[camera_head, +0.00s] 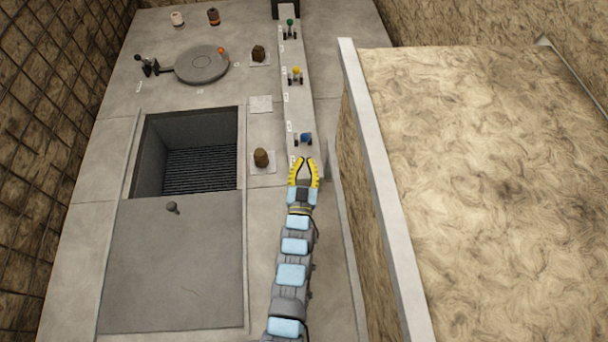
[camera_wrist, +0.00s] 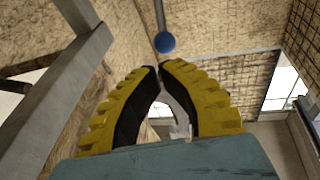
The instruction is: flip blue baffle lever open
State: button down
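The blue baffle lever (camera_head: 306,139) has a blue ball knob and sits on the long narrow ledge. In the wrist view its blue ball (camera_wrist: 165,43) shows on a thin grey rod, just beyond my fingertips. My gripper (camera_head: 305,160) has yellow ribbed fingers and lies just on the near side of the lever, apparently not touching it. In the wrist view my fingertips (camera_wrist: 161,67) come together, with a small empty gap farther back between the fingers. Nothing is held. The lever's mount is not visible in the wrist view.
Yellow (camera_head: 296,71) and green (camera_head: 290,22) levers stand farther along the ledge. A brown lump (camera_head: 261,157) sits on a pad left of my gripper. An open pit (camera_head: 190,150) lies farther left. A tall block (camera_head: 372,180) closes off the right side.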

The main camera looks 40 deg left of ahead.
aim_at(307, 137)
jog(key=shift+b+x, duration=0.6)
jog(key=shift+x, duration=1.9)
jog(key=shift+r+p, duration=0.15)
jog(key=shift+p, duration=0.15)
jog(key=shift+w+a+r+p, duration=0.15)
jog(key=shift+a+p, duration=0.05)
jog(key=shift+p, duration=0.2)
